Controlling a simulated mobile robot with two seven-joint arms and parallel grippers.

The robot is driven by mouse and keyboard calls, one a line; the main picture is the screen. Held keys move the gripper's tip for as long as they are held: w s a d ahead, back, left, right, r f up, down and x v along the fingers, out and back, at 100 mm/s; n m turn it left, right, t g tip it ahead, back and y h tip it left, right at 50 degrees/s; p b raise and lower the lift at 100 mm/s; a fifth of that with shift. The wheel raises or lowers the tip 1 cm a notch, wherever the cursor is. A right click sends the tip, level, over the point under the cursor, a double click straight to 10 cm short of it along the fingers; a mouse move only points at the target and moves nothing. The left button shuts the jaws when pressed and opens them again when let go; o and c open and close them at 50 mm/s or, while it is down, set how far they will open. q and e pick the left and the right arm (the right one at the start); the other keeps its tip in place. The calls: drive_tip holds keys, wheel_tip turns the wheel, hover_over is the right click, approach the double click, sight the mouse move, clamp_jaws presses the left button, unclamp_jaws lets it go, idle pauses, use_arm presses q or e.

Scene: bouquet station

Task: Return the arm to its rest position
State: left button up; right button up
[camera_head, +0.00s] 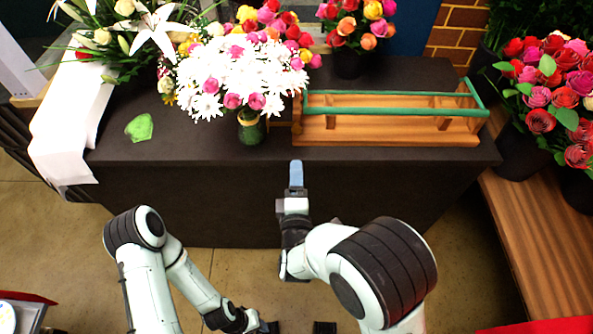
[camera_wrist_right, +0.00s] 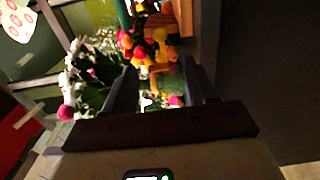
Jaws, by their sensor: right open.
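My right arm reaches forward in the head view, with its right gripper (camera_head: 296,172) at the front edge of the dark table (camera_head: 190,190). The two fingers overlap from above there. In the right wrist view the right gripper (camera_wrist_right: 163,78) has its fingers well apart, with nothing held between them; blurred flowers show beyond. My left arm is folded low at the left of the head view. Its wrist (camera_head: 238,320) is near the bottom edge, and I cannot make out its fingers clearly.
A vase (camera_head: 251,128) of white and pink flowers stands ahead of the right gripper. A wooden carrier (camera_head: 390,133) with a green handle is to its right. A green piece (camera_head: 139,127) and white cloth (camera_head: 70,120) lie left. A wooden bench (camera_head: 515,215) stands right; floor near the table is clear.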

drive_tip(key=shift+f, duration=0.1)
drive_tip(key=s+d+f+m+g+p, duration=0.1)
drive_tip(key=s+d+f+m+g, duration=0.25)
drive_tip(key=f, duration=0.45)
drive_tip(key=s+d+f+m+g, duration=0.2)
drive_tip(key=d+f+m+g, duration=0.15)
drive_tip(key=f, duration=0.55)
drive_tip(key=s+d+f+m+g+p, duration=0.1)
drive_tip(key=s+d+f+m+g, duration=0.2)
drive_tip(key=f, duration=0.5)
use_arm(q)
drive_tip(key=r, duration=0.1)
drive_tip(key=w+r, duration=0.1)
drive_tip(key=r+p, duration=0.1)
drive_tip(key=shift+w+r, duration=0.3)
use_arm(e)
drive_tip(key=s+f+m+g+y, duration=0.1)
drive_tip(key=s+f+m+g, duration=0.1)
drive_tip(key=s, duration=0.4)
drive_tip(key=s+d+f+m+g+y, duration=0.1)
drive_tip(key=s+f+m+g, duration=0.2)
drive_tip(key=s+m, duration=0.3)
drive_tip(key=s+d+f+m+g+y, duration=0.1)
drive_tip(key=s+f+m+g, duration=0.2)
drive_tip(key=s, duration=0.4)
drive_tip(key=shift+s+d+f+m+g+y, duration=0.15)
drive_tip(key=shift+s+f+m+g+y, duration=0.1)
drive_tip(key=shift+s+m+g+y, duration=0.25)
drive_tip(key=shift+w, duration=0.15)
